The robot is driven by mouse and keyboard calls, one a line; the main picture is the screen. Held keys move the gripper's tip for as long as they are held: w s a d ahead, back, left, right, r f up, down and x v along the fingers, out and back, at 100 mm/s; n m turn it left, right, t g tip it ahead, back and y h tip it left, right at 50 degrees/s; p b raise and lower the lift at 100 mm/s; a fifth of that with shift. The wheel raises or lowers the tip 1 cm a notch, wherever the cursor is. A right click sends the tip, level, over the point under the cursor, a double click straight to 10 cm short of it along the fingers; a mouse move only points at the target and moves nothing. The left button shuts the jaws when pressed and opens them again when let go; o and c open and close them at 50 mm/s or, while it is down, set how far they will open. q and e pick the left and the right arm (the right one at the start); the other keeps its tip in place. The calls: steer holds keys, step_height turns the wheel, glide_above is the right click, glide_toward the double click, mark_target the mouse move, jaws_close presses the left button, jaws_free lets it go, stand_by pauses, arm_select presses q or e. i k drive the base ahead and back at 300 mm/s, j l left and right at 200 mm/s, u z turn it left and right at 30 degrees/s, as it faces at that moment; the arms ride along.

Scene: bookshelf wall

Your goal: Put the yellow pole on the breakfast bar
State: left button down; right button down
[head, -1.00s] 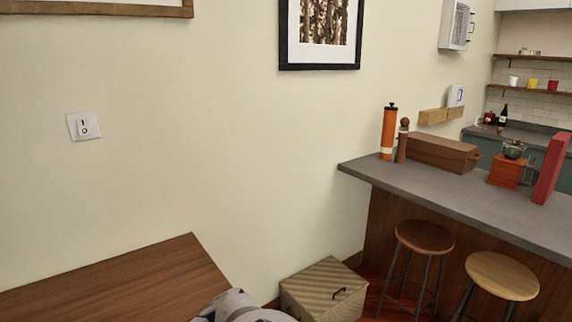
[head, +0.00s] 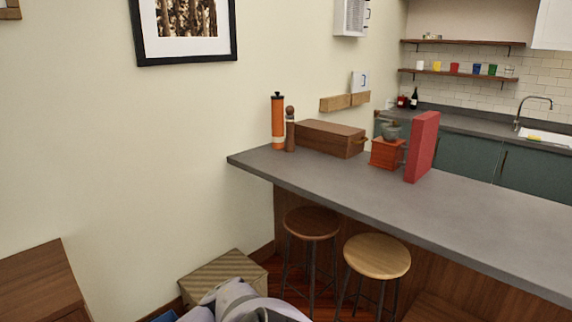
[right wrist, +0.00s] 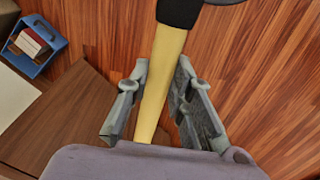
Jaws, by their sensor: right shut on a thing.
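The yellow pole (right wrist: 163,85) runs between the fingers of my right gripper (right wrist: 162,68) in the right wrist view. It has a black end at the top of that view. My right gripper is shut on the pole. Wooden floor shows below it. The breakfast bar (head: 400,215) has a grey top and stands to the right in the head view, apart from my arm at the bottom edge. The pole is not visible in the head view, and my left gripper is not in view.
On the bar's far side stand an orange cylinder (head: 278,122), a brown pepper mill (head: 290,132), a wooden box (head: 325,138), a grinder (head: 387,153) and a red block (head: 423,147). The bar's near right is bare. Stools (head: 377,257) and a box (head: 215,275) stand before it.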

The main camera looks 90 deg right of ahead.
mark_target(303, 161)
steer(key=z, duration=1.8)
steer(key=i, duration=0.05)
